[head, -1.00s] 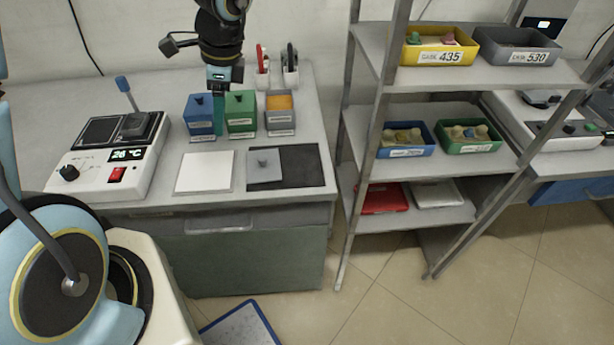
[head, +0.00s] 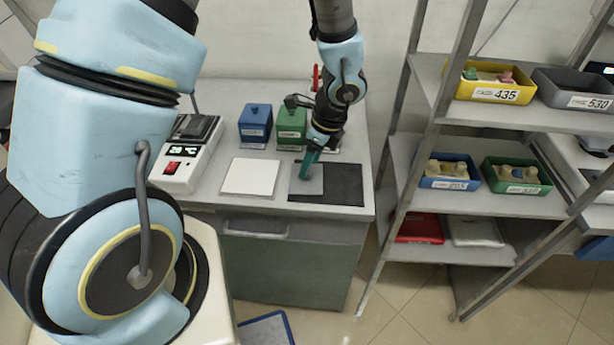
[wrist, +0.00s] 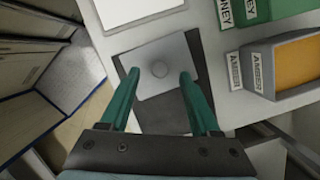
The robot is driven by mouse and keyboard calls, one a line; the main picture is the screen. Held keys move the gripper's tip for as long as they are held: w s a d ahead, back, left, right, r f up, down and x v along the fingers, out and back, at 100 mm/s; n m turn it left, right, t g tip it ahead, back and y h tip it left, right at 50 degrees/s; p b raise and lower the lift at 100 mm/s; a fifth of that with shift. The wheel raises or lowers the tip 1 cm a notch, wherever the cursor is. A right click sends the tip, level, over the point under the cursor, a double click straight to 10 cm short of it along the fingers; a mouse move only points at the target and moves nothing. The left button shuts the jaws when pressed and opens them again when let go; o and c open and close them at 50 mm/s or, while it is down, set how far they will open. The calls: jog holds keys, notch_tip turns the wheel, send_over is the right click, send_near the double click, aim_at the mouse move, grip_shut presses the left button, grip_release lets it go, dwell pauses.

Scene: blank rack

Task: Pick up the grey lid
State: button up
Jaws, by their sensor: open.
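In the head view my gripper (head: 306,178) points down over the lid. I cannot tell whether the fingertips touch the lid.
A white square plate (head: 249,176) lies left of the mat. Blue (head: 255,128) and green (head: 291,128) lidded boxes stand behind. An open grey box with orange contents (wrist: 298,66) stands beside the green one. A hotplate device (head: 181,165) is at left; a shelf rack (head: 458,192) stands at right.

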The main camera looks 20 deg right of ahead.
jog(key=shift+x, duration=1.2)
grip_shut()
